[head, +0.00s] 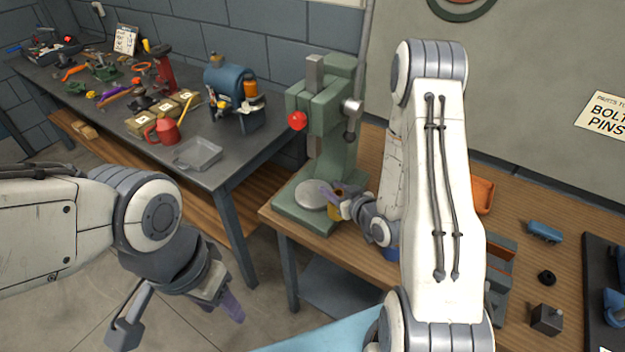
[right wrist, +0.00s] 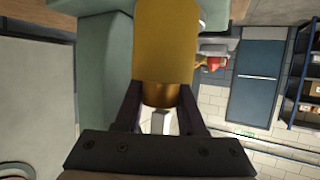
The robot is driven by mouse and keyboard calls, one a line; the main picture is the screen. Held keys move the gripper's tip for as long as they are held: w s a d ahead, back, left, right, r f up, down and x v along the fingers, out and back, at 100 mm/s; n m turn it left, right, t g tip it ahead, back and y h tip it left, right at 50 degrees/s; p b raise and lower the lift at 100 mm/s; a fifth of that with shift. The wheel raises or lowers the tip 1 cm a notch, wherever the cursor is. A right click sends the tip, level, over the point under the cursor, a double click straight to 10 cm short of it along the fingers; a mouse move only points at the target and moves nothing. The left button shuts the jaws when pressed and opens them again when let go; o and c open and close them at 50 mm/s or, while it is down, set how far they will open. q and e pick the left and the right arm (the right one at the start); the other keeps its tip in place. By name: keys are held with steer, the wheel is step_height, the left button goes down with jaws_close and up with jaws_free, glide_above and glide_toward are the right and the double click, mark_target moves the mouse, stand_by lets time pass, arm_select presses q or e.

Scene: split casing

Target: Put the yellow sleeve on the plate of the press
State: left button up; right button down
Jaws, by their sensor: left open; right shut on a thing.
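The yellow sleeve (right wrist: 166,45) is held between the two dark fingers of my right gripper (right wrist: 158,100). In the head view my right gripper (head: 338,197) is at the right edge of the round grey plate (head: 311,195) of the green press (head: 345,150). Only a small yellow patch shows at its fingers there, so I cannot tell whether the sleeve touches the plate. The top of the plate that shows is bare. My left gripper (head: 180,315) is open and empty, over the floor at the lower left, well away from the press.
The press stands at the left end of a wooden bench (head: 375,255). My right arm hides part of that bench. An orange bin (head: 483,193), a blue part (head: 545,231) and a dark block (head: 547,319) lie to the right. A cluttered grey bench (head: 225,160) stands at the left.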

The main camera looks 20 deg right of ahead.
arm_select(q)
step_height(320, 180, up, 6)
steer(key=f+p, duration=0.1)
steer(key=p, duration=0.3)
arm_select(e)
steer(key=shift+n+y, duration=0.6)
steer(key=shift+y, duration=0.1)
steer(key=b+v, duration=0.2)
steer(key=v, duration=0.2)
steer(key=shift+s+b, duration=0.4)
steer(key=w+a, duration=0.1)
steer(key=w, duration=0.2)
steer(key=b, duration=0.7)
glide_above(309, 186)
step_height(309, 186, down, 3)
steer(key=shift+a+r+b, duration=0.1)
steer(key=shift+b, duration=1)
arm_select(q)
step_height(309, 186, down, 11)
steer(key=shift+d+f, duration=0.1)
